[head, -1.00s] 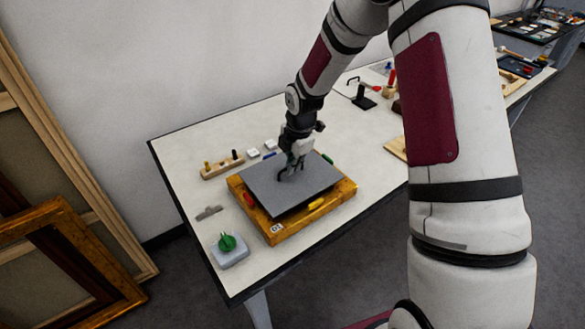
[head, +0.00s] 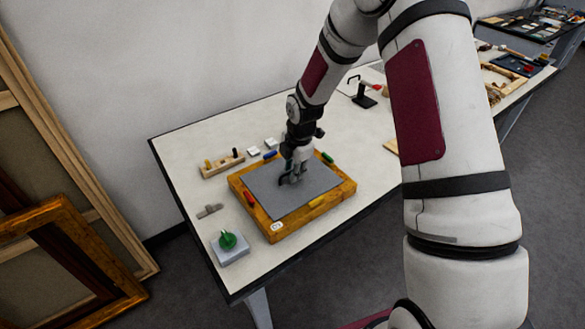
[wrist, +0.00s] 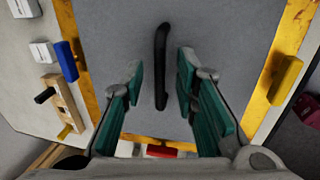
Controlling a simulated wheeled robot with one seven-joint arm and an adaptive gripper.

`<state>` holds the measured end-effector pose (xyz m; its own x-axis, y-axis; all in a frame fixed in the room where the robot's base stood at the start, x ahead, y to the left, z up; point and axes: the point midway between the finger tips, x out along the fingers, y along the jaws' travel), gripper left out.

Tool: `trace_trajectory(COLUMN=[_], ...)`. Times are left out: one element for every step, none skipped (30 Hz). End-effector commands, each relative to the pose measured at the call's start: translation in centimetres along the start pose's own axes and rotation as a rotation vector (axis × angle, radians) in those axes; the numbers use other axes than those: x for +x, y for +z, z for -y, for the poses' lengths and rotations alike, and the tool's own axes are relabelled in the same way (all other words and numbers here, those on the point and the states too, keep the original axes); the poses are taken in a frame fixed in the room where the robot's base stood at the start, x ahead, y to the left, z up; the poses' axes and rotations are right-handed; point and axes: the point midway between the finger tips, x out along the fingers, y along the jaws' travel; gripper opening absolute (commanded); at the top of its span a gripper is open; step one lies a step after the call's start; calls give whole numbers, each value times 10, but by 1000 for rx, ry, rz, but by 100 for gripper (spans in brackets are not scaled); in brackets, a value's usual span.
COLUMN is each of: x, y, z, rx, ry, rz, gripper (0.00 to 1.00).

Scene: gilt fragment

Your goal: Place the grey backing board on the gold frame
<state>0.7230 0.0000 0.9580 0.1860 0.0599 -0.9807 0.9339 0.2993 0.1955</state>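The grey backing board (head: 306,198) lies flat within the gold frame (head: 284,233) on the table, with the frame's border showing around it. In the wrist view the board (wrist: 215,30) carries a black handle (wrist: 161,65). My gripper (head: 291,180) is low over the middle of the board. In the wrist view my gripper (wrist: 160,80) has its teal fingers apart, one on each side of the handle, with clear gaps to it. Red, yellow, blue and green pieces sit on the frame's border, including the yellow piece (wrist: 285,80) and blue piece (wrist: 66,61).
A wooden block with pegs (head: 222,164) and white blocks (head: 270,143) stand behind the frame. A green knob on a grey base (head: 229,247) is at the front left. A black stand (head: 363,98) is at the back. The table's right front is clear.

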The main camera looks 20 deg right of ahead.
Motion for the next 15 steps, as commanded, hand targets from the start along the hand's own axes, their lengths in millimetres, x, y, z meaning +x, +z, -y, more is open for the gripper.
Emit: trace_trajectory(x=[0,0,0,0,0,-1,-2,-3,-6,-9,-13,-17,-21,-26,-33], y=[0,0,0,0,0,0,0,0,0,0,0,1,1,1,2], z=[0,0,0,0,0,0,0,-1,-1,-2,-3,-4,-3,-4,-4], rx=[0,0,0,0,0,0,0,0,0,0,-1,0,0,0,1], ry=[0,0,0,0,0,1,1,1,2,3,4,5,4,4,6], rz=[0,0,0,0,0,0,0,1,1,1,2,2,1,2,2], gripper=[27,27,27,27,27,27,27,27,27,27,27,27,27,27,27])
